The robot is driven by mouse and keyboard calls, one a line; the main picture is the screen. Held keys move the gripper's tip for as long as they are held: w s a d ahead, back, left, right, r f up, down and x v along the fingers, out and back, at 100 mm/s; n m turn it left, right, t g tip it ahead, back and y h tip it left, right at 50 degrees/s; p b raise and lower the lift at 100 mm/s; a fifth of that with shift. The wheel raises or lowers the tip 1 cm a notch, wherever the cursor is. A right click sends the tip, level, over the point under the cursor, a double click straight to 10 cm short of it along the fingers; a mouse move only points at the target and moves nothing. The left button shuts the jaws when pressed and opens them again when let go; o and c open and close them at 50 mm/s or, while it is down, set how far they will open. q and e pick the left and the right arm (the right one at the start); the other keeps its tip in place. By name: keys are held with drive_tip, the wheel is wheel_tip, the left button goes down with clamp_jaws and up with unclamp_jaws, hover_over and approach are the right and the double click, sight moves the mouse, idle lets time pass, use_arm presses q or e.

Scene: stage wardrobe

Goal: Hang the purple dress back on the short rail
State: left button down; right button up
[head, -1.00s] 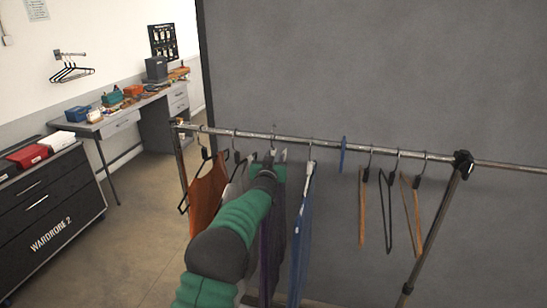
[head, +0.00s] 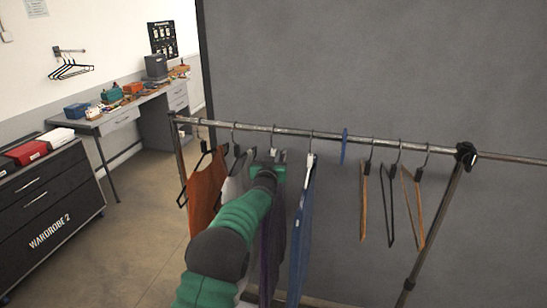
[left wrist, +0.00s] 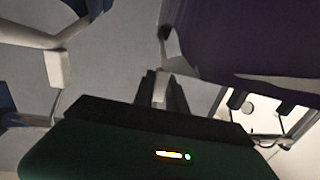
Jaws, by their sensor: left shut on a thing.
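The purple dress (head: 266,248) hangs from the metal rail's left part, mostly hidden behind my left arm. In the left wrist view the purple cloth (left wrist: 255,35) fills the upper right. My left gripper (head: 268,158) is just below the rail (head: 290,132), shut on a pale hanger neck (left wrist: 160,90) that seems to belong to the dress. The hook is at the rail, but I cannot tell whether it bears on it. My right gripper is not in view.
An orange garment (head: 206,190) and a pale one hang to the left, a blue garment (head: 302,230) close to the right. A blue divider disc (head: 344,147) sits on the rail, then bare hangers (head: 364,200). A grey panel stands behind. A black drawer unit (head: 45,215) is at left.

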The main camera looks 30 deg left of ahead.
use_arm(q)
drive_tip(key=shift+r, duration=0.1)
drive_tip(key=c, duration=1.3)
unclamp_jaws()
